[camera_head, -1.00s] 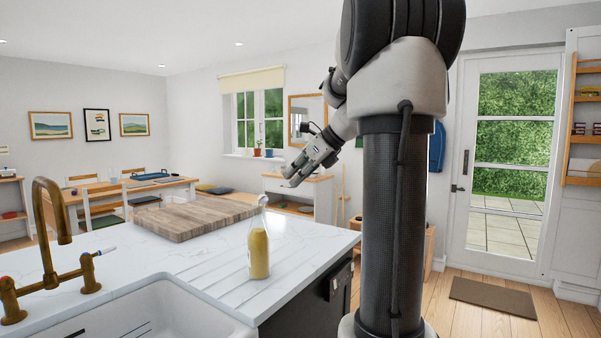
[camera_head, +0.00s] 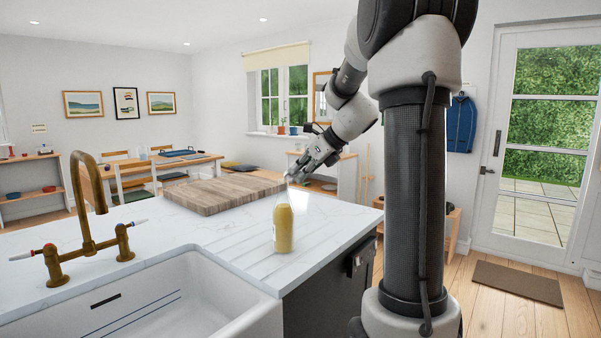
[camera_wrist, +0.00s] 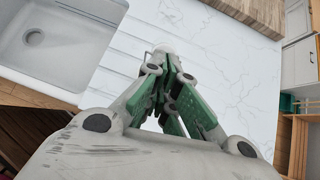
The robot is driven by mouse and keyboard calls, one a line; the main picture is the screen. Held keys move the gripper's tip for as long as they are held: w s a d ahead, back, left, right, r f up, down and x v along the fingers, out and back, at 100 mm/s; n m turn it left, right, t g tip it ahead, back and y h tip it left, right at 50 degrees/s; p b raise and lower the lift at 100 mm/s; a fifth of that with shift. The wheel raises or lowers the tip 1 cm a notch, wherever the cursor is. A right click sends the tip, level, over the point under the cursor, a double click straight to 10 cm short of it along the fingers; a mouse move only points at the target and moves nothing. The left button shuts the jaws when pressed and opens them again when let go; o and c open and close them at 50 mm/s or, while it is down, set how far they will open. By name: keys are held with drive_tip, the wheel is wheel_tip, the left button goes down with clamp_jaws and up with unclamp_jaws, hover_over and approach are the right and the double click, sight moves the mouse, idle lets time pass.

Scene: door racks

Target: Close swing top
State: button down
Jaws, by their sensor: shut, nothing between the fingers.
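A clear glass bottle (camera_head: 283,229) filled with yellow liquid stands upright on the white marble worktop, near its right edge. My gripper (camera_head: 291,179) is shut and empty, reaching in from the right with its fingertips at the bottle's top. I cannot tell whether they touch it. The fingers and the small size hide how the swing top sits. In the wrist view my gripper (camera_wrist: 164,72) shows its green-sided fingers together, with a pale rounded piece of the bottle top (camera_wrist: 164,48) just beyond the tips. The rest of the bottle is hidden there.
A wooden chopping board (camera_head: 222,193) lies behind the bottle on the worktop (camera_head: 190,232). A white sink (camera_head: 190,300) with a brass tap (camera_head: 88,205) is at the front left. The worktop's right edge is close to the bottle.

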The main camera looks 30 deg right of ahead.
drive_tip(key=shift+w+a+r+g+h, duration=0.2)
drive_tip(key=shift+w+g+h, duration=0.1)
drive_tip(key=shift+g, duration=0.3)
drive_tip(key=shift+w+a+r+g+h, duration=0.1)
drive_tip(key=shift+w+r+g+h, duration=0.15)
drive_tip(key=shift+g, duration=0.35)
drive_tip(key=shift+w+a+r+g+h, duration=0.1)
drive_tip(key=shift+w+a+g+h, duration=0.15)
drive_tip(key=shift+w+g+h, duration=0.5)
drive_tip(key=shift+w+a+r, duration=0.1)
drive_tip(key=shift+w+a, duration=0.05)
drive_tip(key=shift+w, duration=0.15)
drive_tip(key=shift+r, duration=0.1)
idle(1.3)
